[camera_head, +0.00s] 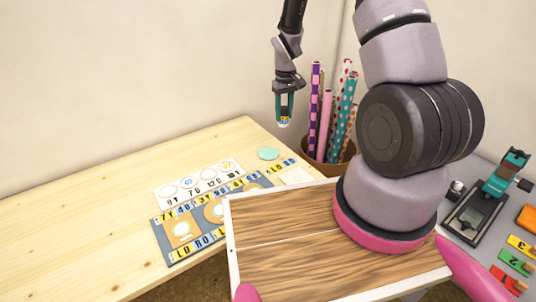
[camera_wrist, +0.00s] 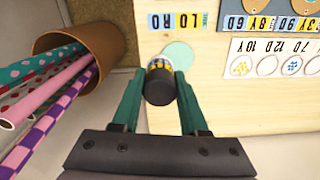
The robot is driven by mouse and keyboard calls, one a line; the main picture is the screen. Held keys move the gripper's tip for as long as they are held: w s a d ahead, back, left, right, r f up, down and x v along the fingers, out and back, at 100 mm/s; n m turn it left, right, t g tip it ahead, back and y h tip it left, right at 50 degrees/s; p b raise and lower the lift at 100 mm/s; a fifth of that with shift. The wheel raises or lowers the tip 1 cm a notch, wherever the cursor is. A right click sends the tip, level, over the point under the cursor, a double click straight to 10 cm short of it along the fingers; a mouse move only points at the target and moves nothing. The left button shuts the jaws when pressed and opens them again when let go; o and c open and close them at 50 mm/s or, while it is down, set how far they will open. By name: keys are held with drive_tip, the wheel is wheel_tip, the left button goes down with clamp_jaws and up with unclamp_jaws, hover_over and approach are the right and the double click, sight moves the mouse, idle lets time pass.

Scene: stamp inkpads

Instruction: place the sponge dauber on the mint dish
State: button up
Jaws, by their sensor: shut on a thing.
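The sponge dauber (camera_wrist: 160,88) is a small black cylinder with a yellow-marked label. My gripper (camera_wrist: 159,76) is shut on it, with one green finger on each side. In the head view, my gripper (camera_head: 284,104) points down and holds the dauber (camera_head: 284,122) above the table's far right part. The mint dish (camera_head: 268,153) is a flat pale green disc on the table, below the dauber in the picture. In the wrist view, the mint dish (camera_wrist: 179,55) shows just beyond the dauber, partly hidden by it. The dauber appears apart from the dish.
A brown pot (camera_head: 330,163) of patterned rolls stands right of my gripper. A grey board (camera_head: 178,254) and white card (camera_head: 199,180) with printed labels lie near the dish. A wooden tray (camera_head: 262,268) is in front. The table's left side (camera_head: 70,240) is clear.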

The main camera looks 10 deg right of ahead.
drive_tip(key=shift+w+a+f+n, duration=0.45)
drive_tip(key=shift+a+f, duration=0.45)
drive_tip(key=shift+f, duration=1.3)
drive_tip(key=shift+w+a+f+n, duration=0.2)
drive_tip(key=shift+a+f+n, duration=0.6)
drive_tip(key=shift+f, duration=1.4)
drive_tip(key=shift+w+a+f+n, duration=0.4)
drive_tip(key=shift+a+f, duration=0.55)
drive_tip(key=shift+f, duration=1.25)
drive_tip(key=o, duration=1.1)
drive_tip(key=shift+f, duration=0.15)
